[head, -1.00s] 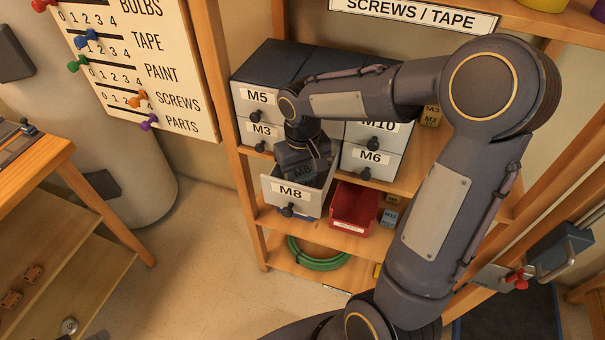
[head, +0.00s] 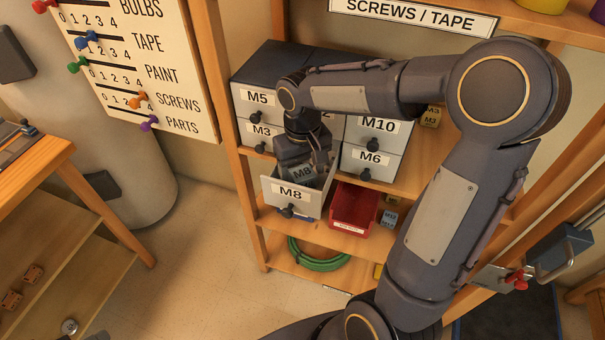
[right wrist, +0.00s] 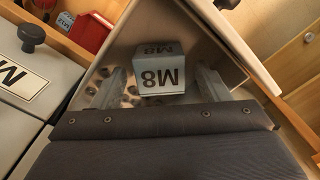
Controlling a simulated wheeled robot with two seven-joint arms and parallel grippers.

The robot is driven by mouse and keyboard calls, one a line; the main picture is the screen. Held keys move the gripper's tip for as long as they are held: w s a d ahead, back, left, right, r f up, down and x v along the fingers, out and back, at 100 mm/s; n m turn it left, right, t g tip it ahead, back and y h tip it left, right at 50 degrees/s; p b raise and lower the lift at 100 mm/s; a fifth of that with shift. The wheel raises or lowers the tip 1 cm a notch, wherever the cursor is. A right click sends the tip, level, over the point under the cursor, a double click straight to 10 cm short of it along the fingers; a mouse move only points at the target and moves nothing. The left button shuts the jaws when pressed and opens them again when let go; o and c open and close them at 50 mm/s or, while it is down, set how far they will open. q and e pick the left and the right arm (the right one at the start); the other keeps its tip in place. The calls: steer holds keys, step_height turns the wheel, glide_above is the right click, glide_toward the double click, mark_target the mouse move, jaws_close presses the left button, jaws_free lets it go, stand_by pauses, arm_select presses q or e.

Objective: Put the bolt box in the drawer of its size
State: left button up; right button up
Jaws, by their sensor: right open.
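The bolt box (right wrist: 160,72), a grey-blue box marked M8, is inside the pulled-out M8 drawer (head: 318,205). It also shows in the head view (head: 302,173), partly hidden by my gripper. My right gripper (head: 303,158) points down into the drawer. In the right wrist view its two fingers (right wrist: 160,88) stand apart on either side of the box, with gaps between them and it. The gripper is open. Several loose round pieces lie on the drawer floor near the box. My left gripper is not in view.
Drawers marked M5 (head: 258,97), M3 (head: 262,131), M10 (head: 378,126) and M6 (head: 370,158) are shut around the open one. A red bin (head: 353,208) stands right of the drawer. A green hose coil (head: 318,254) lies on the shelf below.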

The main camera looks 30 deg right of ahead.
mark_target(302, 173)
step_height(302, 173, up, 9)
steer(key=s+a+f+t+y, duration=0.2)
steer(key=s, duration=0.6)
steer(key=s+a+f+t+y, duration=0.1)
steer(key=s+a+t, duration=0.1)
steer(key=s, duration=0.7)
steer(key=shift+s+a+f+m+t+y+p, duration=0.3)
steer(key=shift+a+f+m+t+y, duration=0.1)
steer(key=shift+t, duration=0.4)
steer(key=shift+r, duration=0.1)
